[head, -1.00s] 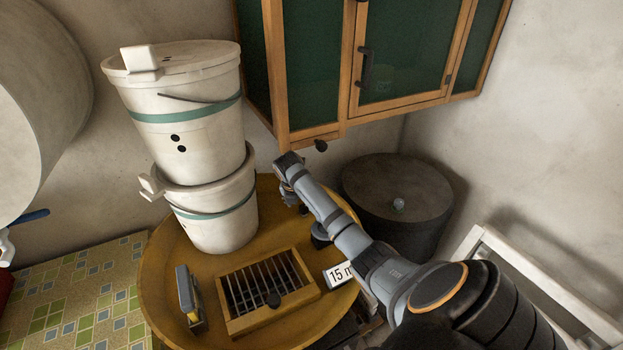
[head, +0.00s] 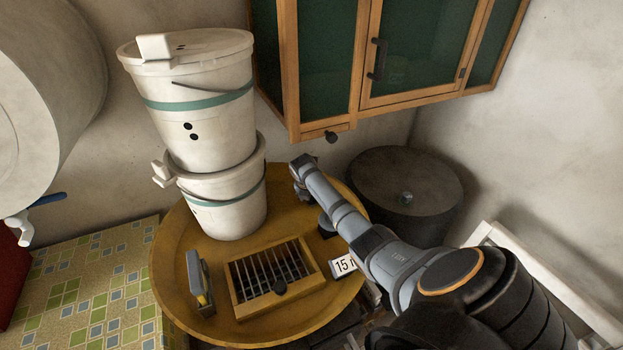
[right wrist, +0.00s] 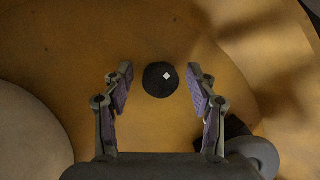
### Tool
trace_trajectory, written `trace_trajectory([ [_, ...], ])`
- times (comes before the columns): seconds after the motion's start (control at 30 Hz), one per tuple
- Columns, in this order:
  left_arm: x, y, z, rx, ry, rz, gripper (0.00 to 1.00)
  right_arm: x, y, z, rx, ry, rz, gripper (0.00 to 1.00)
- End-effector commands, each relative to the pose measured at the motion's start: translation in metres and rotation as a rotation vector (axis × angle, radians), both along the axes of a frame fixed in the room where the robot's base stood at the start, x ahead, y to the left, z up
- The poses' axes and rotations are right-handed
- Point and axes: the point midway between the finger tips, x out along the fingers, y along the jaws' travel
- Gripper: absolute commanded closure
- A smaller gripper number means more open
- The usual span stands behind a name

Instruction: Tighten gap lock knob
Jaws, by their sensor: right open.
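A round black knob (right wrist: 160,79) with a small white square mark shows in the right wrist view, above the yellow-brown round table (right wrist: 60,60). My right gripper (right wrist: 160,84) is open, with one finger on each side of the knob and a gap on both sides. How far the fingertips are above or around the knob I cannot tell. In the head view my right gripper (head: 303,192) points down behind the slatted wooden frame, right of the buckets, and hides the spot under it. My left gripper is not in view.
Two stacked white buckets (head: 200,125) stand close left of my right gripper. A dark upright piece (head: 326,224) is close on its right, under my arm. A grey and yellow block (head: 199,283) stands at the table's left. A green-paned cabinet (head: 320,60) hangs behind.

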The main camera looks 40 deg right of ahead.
Motion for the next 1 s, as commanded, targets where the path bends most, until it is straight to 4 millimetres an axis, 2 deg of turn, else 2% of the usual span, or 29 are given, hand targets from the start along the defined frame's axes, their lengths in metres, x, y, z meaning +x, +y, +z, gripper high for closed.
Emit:
trace_trajectory([
  [0.07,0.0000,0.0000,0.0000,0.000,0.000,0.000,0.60,-0.0001,0.0000,0.0000,0.000,0.000,0.000,0.44],
  [0.47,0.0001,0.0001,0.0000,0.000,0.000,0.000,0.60,-0.0003,0.0001,0.0000,0.000,0.001,0.000,0.97],
  [0.77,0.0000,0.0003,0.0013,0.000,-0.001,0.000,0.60,0.0001,0.0007,0.0008,0.002,0.001,-0.042,0.98],
  [1.0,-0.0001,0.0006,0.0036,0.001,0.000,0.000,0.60,0.0011,0.0009,0.0013,0.003,-0.001,-0.191,0.98],
])
